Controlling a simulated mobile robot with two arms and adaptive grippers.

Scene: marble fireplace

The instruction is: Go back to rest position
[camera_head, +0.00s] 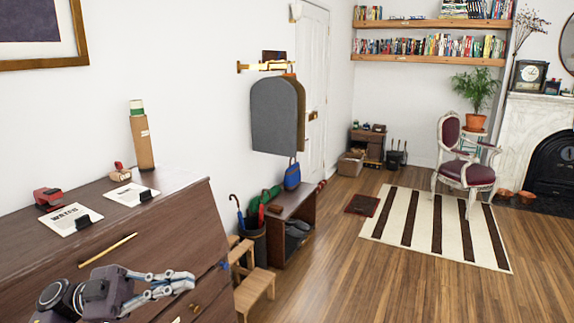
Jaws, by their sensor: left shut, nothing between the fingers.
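My left gripper (181,279) shows at the lower left in the head view, in front of the brown wooden dresser (192,214). Its fingers are shut with nothing between them and point to the right. My left arm comes in from the bottom left edge. My right gripper is not in view.
A wooden step stool (254,290) stands right of the dresser. The wooden floor (370,280) is clear up to the striped rug (425,228).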

